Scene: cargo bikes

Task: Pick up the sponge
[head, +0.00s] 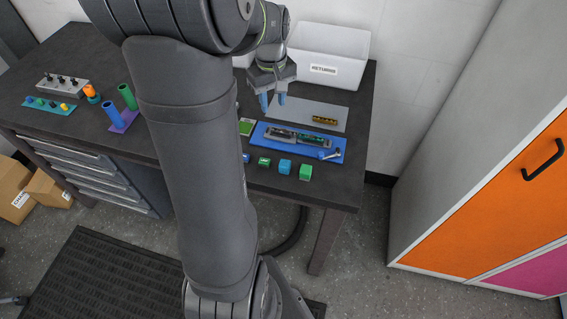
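My gripper (273,101) hangs over the back of the dark workbench, fingers pointing down with a clear gap between the blue fingertips. Nothing shows between them. No thing is plainly a sponge at this size. A small green block with a pale edge (246,127) lies left of the blue tray, partly hidden by my arm; it may be the sponge. A yellow-brown block (325,119) lies on the grey mat (300,106), to the right of my gripper; I cannot tell what it is.
A blue tray (335,155) holds dark parts. Small green and blue cubes (285,167) stand in front. A white bin labelled RETURNS (345,45) stands behind. Blue and green tubes (128,97) and pegged blocks (62,85) stand left. My arm hides the bench's middle.

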